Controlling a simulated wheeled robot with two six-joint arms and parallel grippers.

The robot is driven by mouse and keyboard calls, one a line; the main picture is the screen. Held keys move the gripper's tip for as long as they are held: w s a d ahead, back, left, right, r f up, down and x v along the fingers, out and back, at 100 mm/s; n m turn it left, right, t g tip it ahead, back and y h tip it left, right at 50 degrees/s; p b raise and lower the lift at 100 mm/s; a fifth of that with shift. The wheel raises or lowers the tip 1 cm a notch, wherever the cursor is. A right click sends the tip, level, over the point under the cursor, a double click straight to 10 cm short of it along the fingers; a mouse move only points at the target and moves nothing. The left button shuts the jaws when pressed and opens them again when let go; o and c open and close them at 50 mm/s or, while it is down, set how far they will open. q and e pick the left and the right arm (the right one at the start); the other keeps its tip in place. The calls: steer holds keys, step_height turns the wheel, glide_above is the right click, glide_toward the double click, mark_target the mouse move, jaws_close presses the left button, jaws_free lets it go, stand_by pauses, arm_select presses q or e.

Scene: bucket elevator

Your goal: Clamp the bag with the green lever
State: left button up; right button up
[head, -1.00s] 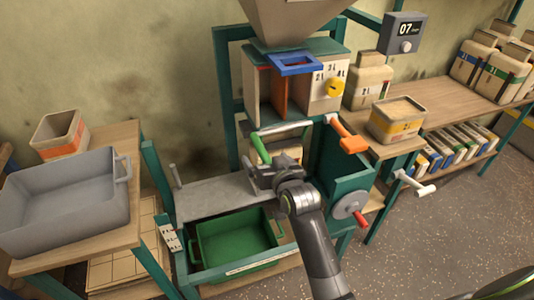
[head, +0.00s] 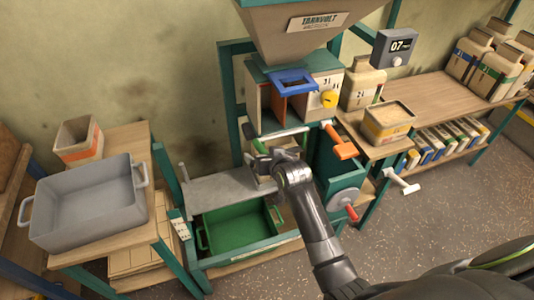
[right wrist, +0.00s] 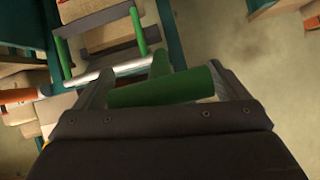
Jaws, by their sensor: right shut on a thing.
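The green lever (head: 262,135) is on the front of the machine, below the blue frame. Its green grip (right wrist: 165,88) lies between the two fingers of my right gripper (right wrist: 165,92) in the right wrist view, and the gripper is shut on it. In the head view my right gripper (head: 262,165) is in front of the bag place and hides much of it. A beige bag (right wrist: 108,38) with a dark band across it shows beyond the lever in the right wrist view, between two thinner green bars. My left gripper is not in view.
An orange-handled lever (head: 340,142), a white handle (head: 403,184) and a red crank knob (head: 351,212) stick out at the right. A green crate (head: 240,228) sits below my gripper. A grey tub (head: 90,205) stands on the left table.

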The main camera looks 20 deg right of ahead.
steer(key=shift+w+r+p, duration=0.2)
steer(key=shift+r+p, duration=0.1)
steer(key=shift+r, duration=0.2)
steer(key=o, duration=1)
steer(key=shift+o, duration=0.2)
steer(key=shift+s, duration=0.1)
steer(key=shift+s, duration=0.2)
steer(key=b+v, duration=0.1)
steer(key=v, duration=1.5)
steer(key=shift+s+r, duration=0.3)
steer(key=shift+d, duration=0.1)
